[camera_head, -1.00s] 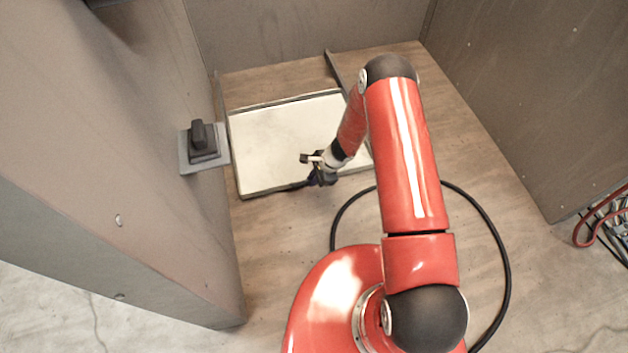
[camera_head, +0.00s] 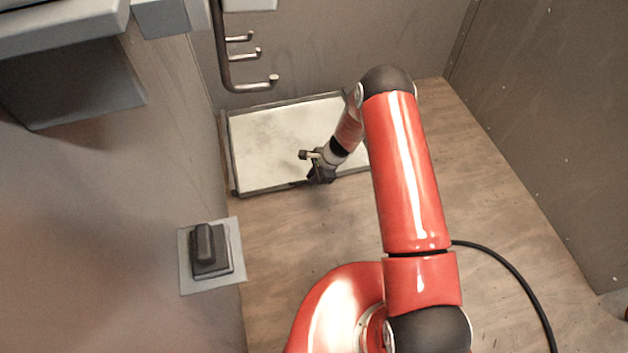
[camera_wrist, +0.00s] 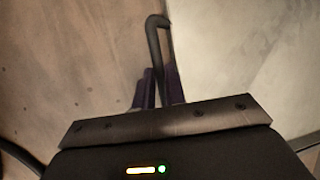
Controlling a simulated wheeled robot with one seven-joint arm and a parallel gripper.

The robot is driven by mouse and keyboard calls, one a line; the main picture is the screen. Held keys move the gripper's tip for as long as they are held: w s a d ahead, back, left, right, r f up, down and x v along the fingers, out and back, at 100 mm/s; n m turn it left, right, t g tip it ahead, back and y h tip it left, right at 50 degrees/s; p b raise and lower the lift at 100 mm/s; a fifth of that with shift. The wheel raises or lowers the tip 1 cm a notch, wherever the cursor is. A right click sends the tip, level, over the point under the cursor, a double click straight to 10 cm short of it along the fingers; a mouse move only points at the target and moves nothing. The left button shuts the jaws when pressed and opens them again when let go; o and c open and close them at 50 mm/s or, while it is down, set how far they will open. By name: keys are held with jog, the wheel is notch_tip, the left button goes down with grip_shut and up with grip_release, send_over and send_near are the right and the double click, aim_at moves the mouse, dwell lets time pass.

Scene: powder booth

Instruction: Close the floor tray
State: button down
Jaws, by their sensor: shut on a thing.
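The floor tray (camera_head: 275,145) is a shallow pale panel with a dark rim, lying low on the floor in the head view. Its far edge is close to the back wall, but the exact gap there is hard to tell. My gripper (camera_head: 318,177) is at its near edge, right of the middle. In the wrist view, my gripper's dark fingers (camera_wrist: 160,88) are shut on a dark bent handle (camera_wrist: 153,38) beside the pale tray surface (camera_wrist: 235,45). My arm hides the tray's right side.
A left wall carries a black switch on a grey plate (camera_head: 210,252). A rack with metal hooks (camera_head: 245,60) hangs above the tray's far left. A grey wall (camera_head: 570,120) bounds the right. Bare floor (camera_head: 490,170) lies right of my arm.

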jog(key=shift+w+a+r, duration=0.1)
jog(key=shift+w, duration=0.2)
jog(key=c, duration=1.5)
grip_release()
jog(key=shift+o, duration=0.2)
jog(key=p+v, duration=0.1)
jog(key=v, duration=0.6)
jog(key=shift+r, duration=0.35)
jog(key=shift+s, duration=0.1)
